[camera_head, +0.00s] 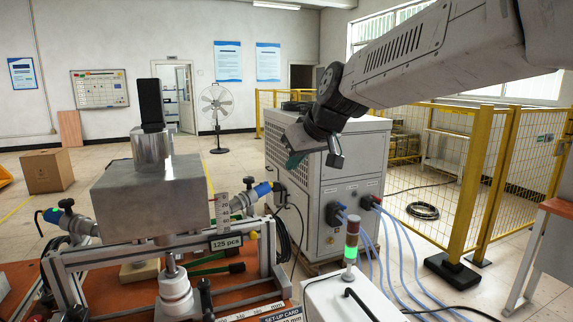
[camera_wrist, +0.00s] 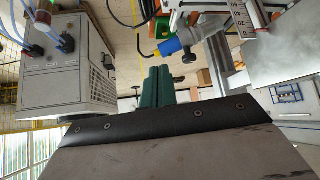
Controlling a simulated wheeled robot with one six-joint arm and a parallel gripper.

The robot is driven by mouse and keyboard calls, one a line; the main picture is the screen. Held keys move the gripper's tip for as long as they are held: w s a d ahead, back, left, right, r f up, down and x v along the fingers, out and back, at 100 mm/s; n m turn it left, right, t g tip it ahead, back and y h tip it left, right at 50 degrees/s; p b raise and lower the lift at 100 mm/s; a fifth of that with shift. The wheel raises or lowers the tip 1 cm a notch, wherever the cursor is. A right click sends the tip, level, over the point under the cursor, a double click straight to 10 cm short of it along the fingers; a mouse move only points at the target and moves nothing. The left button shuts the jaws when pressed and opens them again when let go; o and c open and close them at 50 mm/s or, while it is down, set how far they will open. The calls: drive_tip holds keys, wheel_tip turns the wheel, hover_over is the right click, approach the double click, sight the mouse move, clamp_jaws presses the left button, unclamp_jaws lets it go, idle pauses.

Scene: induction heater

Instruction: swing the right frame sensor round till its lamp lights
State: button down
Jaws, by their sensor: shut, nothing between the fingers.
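The right frame sensor (camera_head: 262,189) has a blue end and a silver body, and stands at the right side of the metal frame, by a small scale plate. In the wrist view the sensor (camera_wrist: 172,46) is above my fingers, its blue-and-yellow part near their tips but apart in the picture. I cannot make out a lit lamp on it. My gripper (camera_head: 295,160) hangs above and right of the sensor in the head view. Its green fingers (camera_wrist: 156,82) are shut together and empty. A similar left sensor (camera_head: 52,215) is on the frame's other side.
A large metal block (camera_head: 150,197) sits on the frame. A grey cabinet (camera_head: 325,200) with blue hoses stands behind my gripper. A signal tower (camera_head: 351,242) stands in front on a white box. A yellow fence (camera_head: 470,180) is at the right.

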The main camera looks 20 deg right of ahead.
approach(268, 188)
drive_tip(key=x, duration=0.5)
drive_tip(key=shift+s+d+f, duration=0.15)
drive_tip(key=shift+d+f, duration=0.05)
drive_tip(key=shift+w+a+f, duration=0.2)
drive_tip(key=shift+w+f, duration=0.1)
drive_tip(key=shift+w, duration=0.35)
